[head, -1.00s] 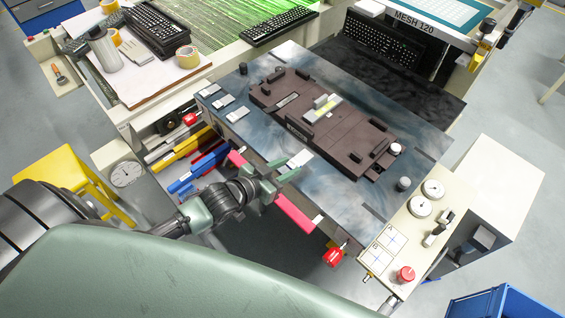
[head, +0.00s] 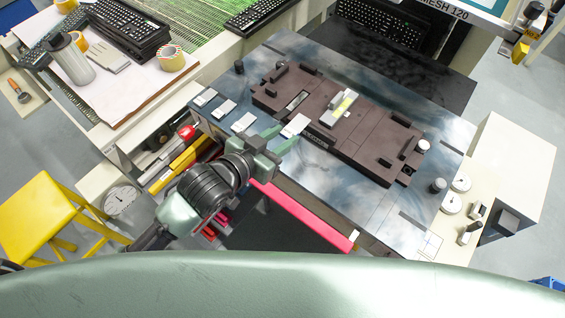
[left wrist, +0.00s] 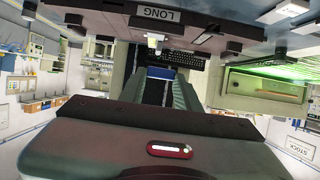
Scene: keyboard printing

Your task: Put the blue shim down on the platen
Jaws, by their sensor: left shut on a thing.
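The platen (head: 275,65) is a dark slate-blue plate with a brown fixture (head: 325,120) on it. My left gripper (head: 282,140) is at the platen's near edge, by the fixture's near side. Its green fingers are shut on the blue shim, which shows as a small blue piece (left wrist: 165,74) between the fingertips in the left wrist view. In the head view a white tagged piece (head: 295,125) shows at the fingertips; its blue sides are hidden. I cannot tell whether it touches the platen. My right gripper is out of view.
Several white-tagged pieces (head: 226,107) lie along the platen's left end. A pink bar (head: 303,215) and a yellow bar (head: 185,163) are below the near edge. A dark knob (head: 437,186) stands at the right. Bare platen lies between the tagged pieces and the fixture.

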